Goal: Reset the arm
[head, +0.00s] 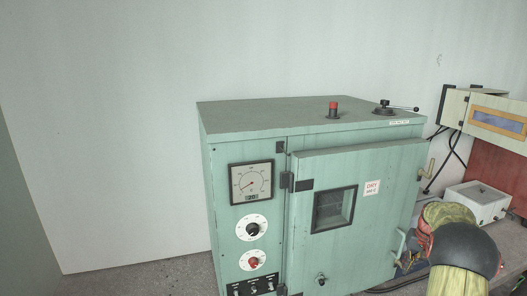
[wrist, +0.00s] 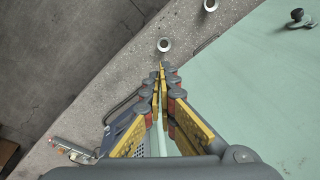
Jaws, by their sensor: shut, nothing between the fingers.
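My gripper (wrist: 161,84) shows in the wrist view with its yellow-padded fingers together at the tips and nothing between them. Below and to its right is the pale green door or side of the cabinet oven. In the head view my arm's yellow and black links stand at the lower right, in front of the oven's right edge. The fingertips cannot be made out there. The green oven (head: 245,161) has its door (head: 375,170) on the right, with a small window and a handle. The door looks closed or nearly so; I cannot tell which.
A dial gauge and knobs are on the oven's left panel. A red button (head: 333,108) and a black lever (head: 385,107) are on its top. A white box (head: 477,200) and a beige instrument (head: 495,120) stand at the right. In the wrist view two small round pale objects (wrist: 164,45) lie on the bench.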

